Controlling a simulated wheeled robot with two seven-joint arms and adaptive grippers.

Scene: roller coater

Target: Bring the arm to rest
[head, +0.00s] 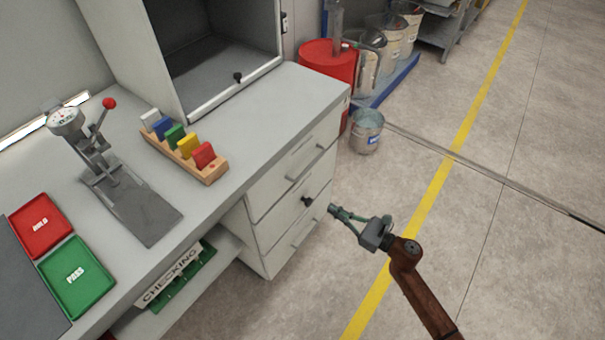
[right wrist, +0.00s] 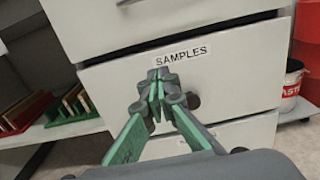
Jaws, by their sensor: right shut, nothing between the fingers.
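My right gripper (head: 334,211) is shut and empty, held out over the floor in front of the drawer unit. In the right wrist view my right gripper (right wrist: 158,78) points at a drawer front (right wrist: 235,75) labelled SAMPLES, and its fingertips show just below the label. A dark round knob (right wrist: 193,101) is partly hidden behind the fingers. In the head view a dark knob (head: 307,200) on a drawer front is just left of the fingertips, and I cannot tell the exact gap. The drawers look closed. My left gripper is not in view.
The bench (head: 285,110) holds a gauge stand (head: 95,150), a wooden rack of coloured blocks (head: 210,172), a red HOLD tray (head: 42,228) and a green PASS tray (head: 75,275). A metal bucket (head: 366,135) and red drum (head: 325,62) stand beyond.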

